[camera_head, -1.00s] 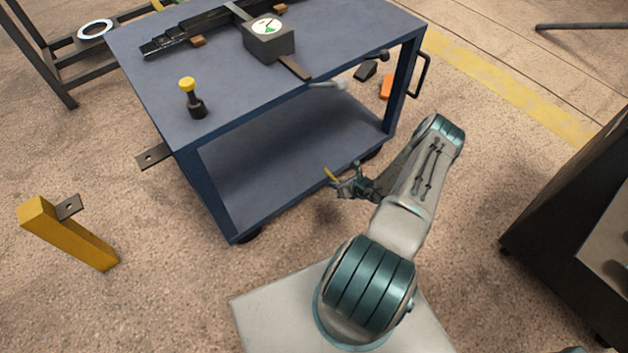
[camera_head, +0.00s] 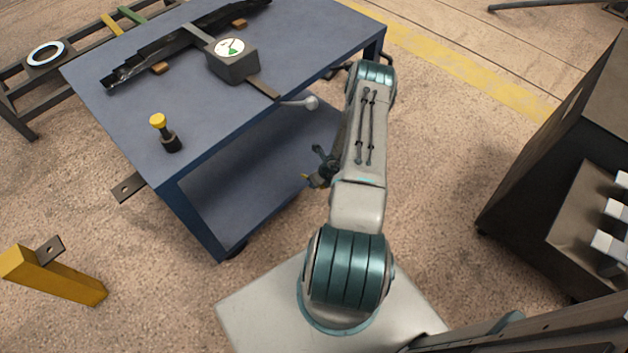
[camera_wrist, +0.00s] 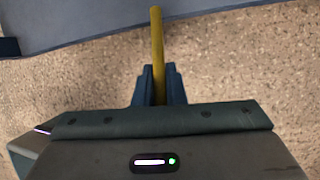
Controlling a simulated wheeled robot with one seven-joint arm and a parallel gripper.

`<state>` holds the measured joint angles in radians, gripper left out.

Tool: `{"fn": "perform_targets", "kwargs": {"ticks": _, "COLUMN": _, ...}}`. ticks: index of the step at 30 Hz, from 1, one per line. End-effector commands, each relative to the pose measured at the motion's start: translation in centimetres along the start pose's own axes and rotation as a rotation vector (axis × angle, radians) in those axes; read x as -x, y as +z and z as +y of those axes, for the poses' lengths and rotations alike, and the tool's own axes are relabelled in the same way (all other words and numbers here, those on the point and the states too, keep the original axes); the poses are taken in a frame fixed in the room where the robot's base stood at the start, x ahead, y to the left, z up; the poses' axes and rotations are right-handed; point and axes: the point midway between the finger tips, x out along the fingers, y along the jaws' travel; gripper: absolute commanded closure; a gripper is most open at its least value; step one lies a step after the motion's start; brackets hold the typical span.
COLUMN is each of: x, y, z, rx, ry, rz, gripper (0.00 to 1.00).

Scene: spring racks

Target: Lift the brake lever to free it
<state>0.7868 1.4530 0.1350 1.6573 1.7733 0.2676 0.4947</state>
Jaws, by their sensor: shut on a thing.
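My gripper (camera_head: 322,166) is low beside the open front of the blue cart (camera_head: 120,62), left of my forearm. In the wrist view my gripper (camera_wrist: 159,72) is shut on a thin yellow rod (camera_wrist: 157,40), which points away from the fingers and reaches over a blue surface at the top. A bit of yellow also shows by the fingers in the head view. A grey ball-ended lever (camera_head: 305,102) sticks out over the cart's front edge below a dark gauge box (camera_head: 232,68). I cannot tell which part is the brake lever; my arm hides the cart's right side.
A yellow-topped black knob (camera_head: 165,133) stands on the cart. A yellow post (camera_head: 55,278) stands on the floor at lower left. A dark cabinet (camera_head: 565,150) is at right, a rack (camera_head: 25,108) at upper left. Floor between cart and cabinet is clear.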

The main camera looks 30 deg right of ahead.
Motion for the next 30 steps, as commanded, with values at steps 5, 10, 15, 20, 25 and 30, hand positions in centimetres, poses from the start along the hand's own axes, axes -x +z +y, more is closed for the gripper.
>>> {"fn": "perform_targets", "kwargs": {"ticks": 5, "x": 0.56, "y": -0.72, "z": -0.15, "rx": 0.004, "ry": -0.006, "rz": 0.016, "gripper": 1.0}}
{"fn": "perform_targets", "kwargs": {"ticks": 10, "x": 0.5, "y": -0.62, "z": 0.02, "rx": 0.009, "ry": -0.005, "rz": 0.016, "gripper": 1.0}}
{"fn": "perform_targets", "kwargs": {"ticks": 15, "x": 0.45, "y": -0.57, "z": 0.13, "rx": 0.011, "ry": -0.004, "rz": 0.017, "gripper": 1.0}}
{"fn": "perform_targets", "kwargs": {"ticks": 20, "x": 0.42, "y": -0.56, "z": 0.18, "rx": 0.012, "ry": -0.003, "rz": 0.017, "gripper": 0.87}}
{"fn": "perform_targets", "kwargs": {"ticks": 25, "x": 0.26, "y": -0.26, "z": 0.4, "rx": 0.016, "ry": 0.0, "rz": 0.013, "gripper": 0.6}}
{"fn": "perform_targets", "kwargs": {"ticks": 30, "x": 0.13, "y": -0.05, "z": 0.56, "rx": 0.019, "ry": 0.001, "rz": 0.01, "gripper": 0.6}}
